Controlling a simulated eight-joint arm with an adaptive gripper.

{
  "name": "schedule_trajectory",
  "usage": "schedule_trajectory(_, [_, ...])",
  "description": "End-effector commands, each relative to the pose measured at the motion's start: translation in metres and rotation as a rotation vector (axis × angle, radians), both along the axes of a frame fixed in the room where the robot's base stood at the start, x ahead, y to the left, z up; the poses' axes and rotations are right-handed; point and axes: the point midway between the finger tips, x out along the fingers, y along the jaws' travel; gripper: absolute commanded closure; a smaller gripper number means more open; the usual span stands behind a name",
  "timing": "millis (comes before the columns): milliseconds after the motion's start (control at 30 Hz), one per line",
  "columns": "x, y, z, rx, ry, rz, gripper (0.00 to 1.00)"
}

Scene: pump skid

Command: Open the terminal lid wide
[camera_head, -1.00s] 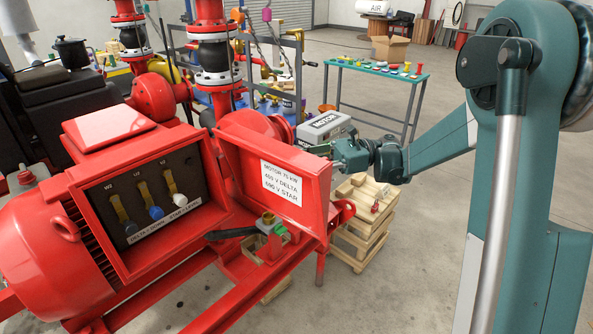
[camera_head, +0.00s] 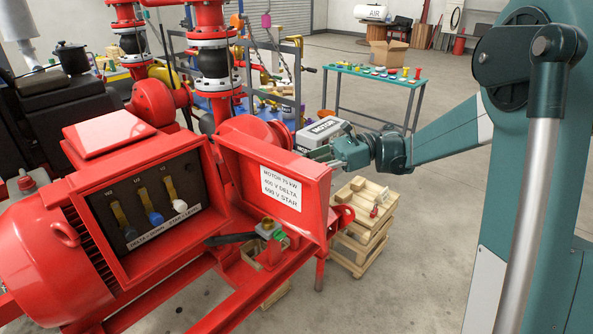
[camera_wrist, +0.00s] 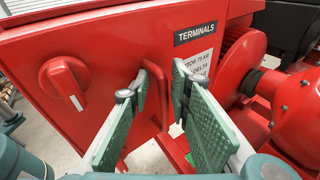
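The terminal lid (camera_head: 236,176) is a red panel hinged on the motor's terminal box (camera_head: 160,264). It stands swung out to the right, its white motor label facing the head camera. The box is open, with its terminals and coloured caps showing. My gripper (camera_head: 318,154) is behind the lid's upper right edge; its tips are partly hidden there. In the wrist view, my gripper (camera_wrist: 160,80) has its green-padded fingers apart, with floor visible between them. A red panel with a "TERMINALS" plate (camera_wrist: 200,31) lies ahead, and a red handle-like bar (camera_wrist: 157,98) shows by the left finger. I cannot tell whether they touch.
A red rotary knob (camera_wrist: 62,84) sits on the panel at left in the wrist view. Stacked wooden pallets (camera_head: 361,228) stand right of the lid, below my arm. A grey motor box (camera_head: 324,131) is behind it. A teal table (camera_head: 376,76) stands farther back. Open floor lies right.

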Motion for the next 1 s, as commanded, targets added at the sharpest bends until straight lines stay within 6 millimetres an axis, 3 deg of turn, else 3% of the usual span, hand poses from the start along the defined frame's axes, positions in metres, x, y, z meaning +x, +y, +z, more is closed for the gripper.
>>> schedule_trajectory(33, [0.002,-0.001,0.013,0.019,-0.001,0.001,0.77])
schedule_trajectory(1000, [0.043,-0.024,0.004,0.015,-0.003,0.002,0.77])
